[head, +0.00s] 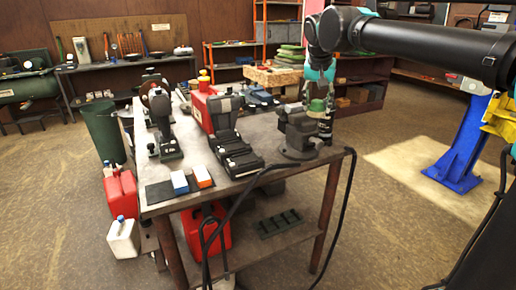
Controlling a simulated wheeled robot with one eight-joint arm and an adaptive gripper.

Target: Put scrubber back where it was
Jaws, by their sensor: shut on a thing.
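My gripper (324,126) points down at the right back of the workbench, just behind a grey bench vise (299,135). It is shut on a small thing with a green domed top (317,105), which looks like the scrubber. The lower part of that thing is partly hidden by the vise and fingers, and I cannot tell whether it touches the bench. The workbench (262,135) has a grey top.
A blue-and-white block (180,182) and an orange-and-white block (202,177) lie at the front left on a dark mat (158,192). A black cable (350,185) hangs over the right edge.

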